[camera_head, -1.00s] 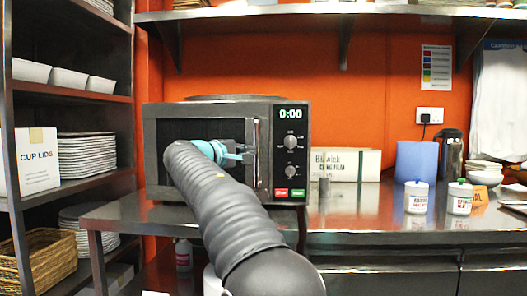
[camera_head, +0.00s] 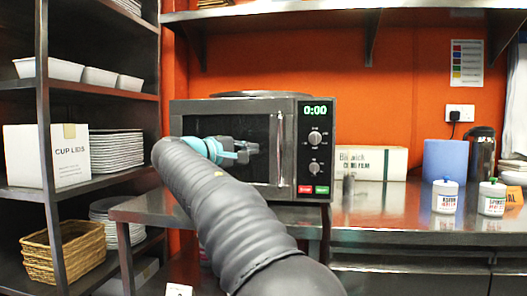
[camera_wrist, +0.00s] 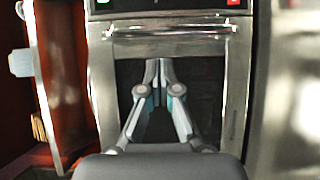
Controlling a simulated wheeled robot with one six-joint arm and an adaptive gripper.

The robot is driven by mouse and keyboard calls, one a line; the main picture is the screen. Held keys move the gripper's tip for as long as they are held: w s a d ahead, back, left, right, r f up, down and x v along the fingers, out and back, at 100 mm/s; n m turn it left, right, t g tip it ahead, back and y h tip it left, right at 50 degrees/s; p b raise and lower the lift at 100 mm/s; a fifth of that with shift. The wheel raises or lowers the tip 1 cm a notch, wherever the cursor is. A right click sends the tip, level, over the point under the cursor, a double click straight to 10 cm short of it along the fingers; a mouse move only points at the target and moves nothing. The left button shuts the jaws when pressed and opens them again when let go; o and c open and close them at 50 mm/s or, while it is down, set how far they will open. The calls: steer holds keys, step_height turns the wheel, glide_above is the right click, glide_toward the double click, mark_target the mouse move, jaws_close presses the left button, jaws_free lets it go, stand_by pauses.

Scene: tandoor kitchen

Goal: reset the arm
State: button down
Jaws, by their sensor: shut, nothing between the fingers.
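My arm reaches forward from the bottom of the head view. My gripper (camera_head: 252,148) is in front of the dark door of the microwave (camera_head: 320,172), left of its vertical handle (camera_head: 277,150). In the wrist view my gripper (camera_wrist: 158,68) has its fingertips together, with nothing seen between them. The microwave door and handle bar (camera_wrist: 170,32) fill the wrist view behind the fingers. The microwave door looks closed and its display reads 0:00. I cannot tell how far the fingertips are from the door.
The microwave stands on a steel counter (camera_head: 385,222). Shelves with plates (camera_head: 117,152) and a basket (camera_head: 62,250) are left.

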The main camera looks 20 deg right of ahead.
steer(key=v, duration=0.5)
steer(key=s+a+f+n+g+y, duration=0.15)
steer(key=f+y, duration=0.25)
steer(key=f, duration=0.7)
steer(key=s+a+f+y, duration=0.1)
steer(key=a+f+y, duration=0.15)
steer(key=f, duration=0.85)
steer(key=s+d+f+m+g+y, duration=0.1)
steer(key=s+f, duration=0.4)
steer(key=s, duration=0.6)
steer(key=s+d+f+m+y, duration=0.4)
steer(key=s+f, duration=0.1)
steer(key=s, duration=0.7)
steer(key=s+d+f+m+g+y, duration=0.1)
steer(key=s+d+f+m+y, duration=0.1)
steer(key=s+f, duration=0.4)
steer(key=s+m+y, duration=0.1)
steer(key=s, duration=0.4)
steer(key=shift+s+d+g, duration=0.2)
steer(key=shift+s+g, duration=0.05)
steer(key=shift+g, duration=0.1)
steer(key=shift+y, duration=0.25)
